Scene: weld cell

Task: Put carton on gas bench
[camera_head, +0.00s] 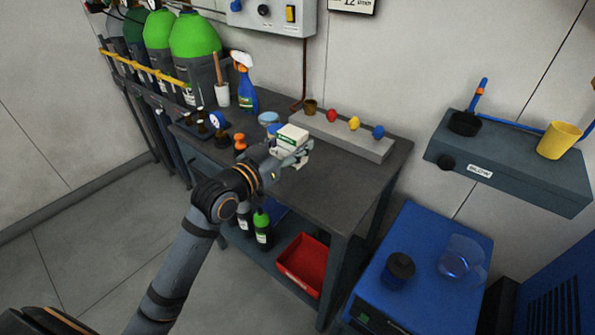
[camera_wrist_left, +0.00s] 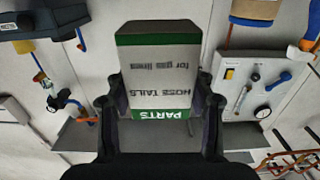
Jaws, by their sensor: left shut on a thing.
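The carton (camera_head: 292,136) is a small white box with green bands; in the left wrist view the carton (camera_wrist_left: 160,80) shows the words "PARTS", "HOSE TAILS" and "for gas lines". My left gripper (camera_head: 285,152) is shut on it, with one finger on each side in the wrist view (camera_wrist_left: 160,112). The gas bench (camera_head: 340,187) is the dark grey table with a lower shelf. The carton appears over the bench top, in front of a grey block; I cannot tell whether it touches the top. My right gripper is not in view.
On the bench are a grey block with coloured knobs (camera_head: 345,138), a blue spray bottle (camera_head: 246,88), a brush in a white cup (camera_head: 221,92), an orange-topped item (camera_head: 239,142) and a blue-lidded tub (camera_head: 268,119). The bench's front right is clear. Green cylinders (camera_head: 195,40) stand left.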

